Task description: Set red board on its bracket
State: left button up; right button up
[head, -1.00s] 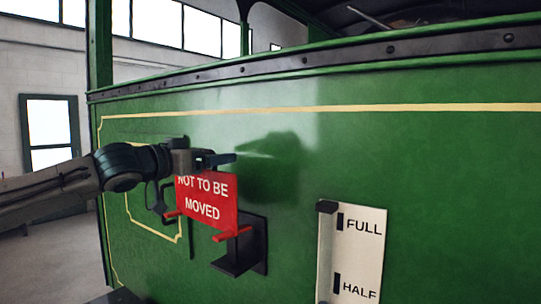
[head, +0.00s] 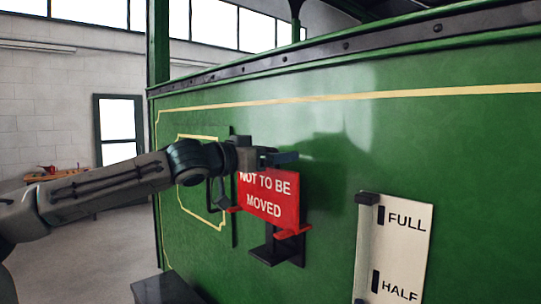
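The red board (head: 268,200) has white lettering, "NOT TO BE MOVED", and red tabs sticking out at its lower edge. My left gripper (head: 280,158) is shut on its top edge and hides part of that edge. The board is upright and slightly tilted in the picture. The black bracket (head: 270,255) is on the green side panel, with a back plate and a ledge. The board's lower right part is in front of and above the bracket and hides its upper part. I cannot tell whether they touch. My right gripper is not in view.
The green tram panel (head: 340,130) fills the right. A table with small items (head: 62,178) is far left. A dark block (head: 165,288) is low.

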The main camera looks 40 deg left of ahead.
pick_arm(q)
jog(key=shift+s, duration=0.1)
dwell(0.6)
jog(key=shift+a, duration=0.1)
jog(key=shift+f, duration=0.2)
dwell(0.7)
jog(key=shift+f+b, duration=0.25)
jog(key=shift+b, duration=0.2)
